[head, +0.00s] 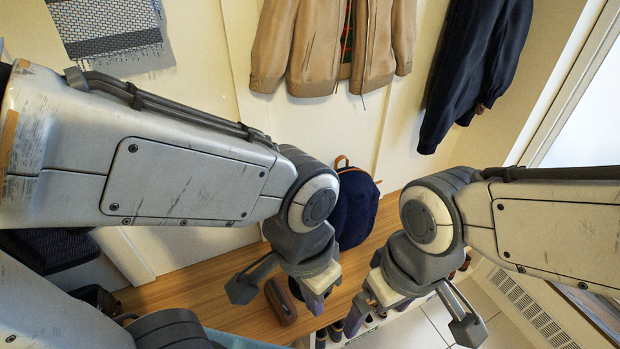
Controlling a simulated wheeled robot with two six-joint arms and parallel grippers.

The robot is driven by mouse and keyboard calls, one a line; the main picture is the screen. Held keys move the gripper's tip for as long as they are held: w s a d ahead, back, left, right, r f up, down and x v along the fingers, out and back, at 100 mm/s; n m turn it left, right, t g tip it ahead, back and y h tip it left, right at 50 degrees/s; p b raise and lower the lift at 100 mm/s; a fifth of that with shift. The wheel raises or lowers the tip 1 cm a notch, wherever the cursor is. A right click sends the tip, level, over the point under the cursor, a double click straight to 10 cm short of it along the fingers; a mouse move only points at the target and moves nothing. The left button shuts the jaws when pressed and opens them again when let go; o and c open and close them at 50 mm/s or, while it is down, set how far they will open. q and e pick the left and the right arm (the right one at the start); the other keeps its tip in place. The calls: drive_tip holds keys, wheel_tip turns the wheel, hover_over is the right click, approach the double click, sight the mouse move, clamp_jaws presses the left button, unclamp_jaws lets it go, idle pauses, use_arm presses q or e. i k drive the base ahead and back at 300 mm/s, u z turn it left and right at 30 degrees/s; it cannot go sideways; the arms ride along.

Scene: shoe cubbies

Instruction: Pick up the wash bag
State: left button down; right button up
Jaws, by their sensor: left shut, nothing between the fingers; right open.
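A brown pouch (279,301), which looks like the wash bag, lies on the wooden bench (205,287). My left gripper (317,298) is just right of the pouch in the picture, pointing down, shut and empty. It looks apart from the pouch, though the gap in height is hard to judge. My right gripper (362,312) is further right, over the bench's front edge, open and empty. The arms hide part of the bench.
A navy backpack (354,208) stands on the bench against the wall, behind my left gripper. Several shoes (335,329) show below the bench's front edge. A tan jacket (330,45) and a dark coat (475,65) hang above. Tiled floor (420,325) lies at the lower right.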

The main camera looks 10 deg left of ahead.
sight(276, 294)
drive_tip(key=k, duration=1)
drive_tip(key=u, duration=2.1)
drive_tip(key=i, duration=0.65)
drive_tip(key=z, duration=1.55)
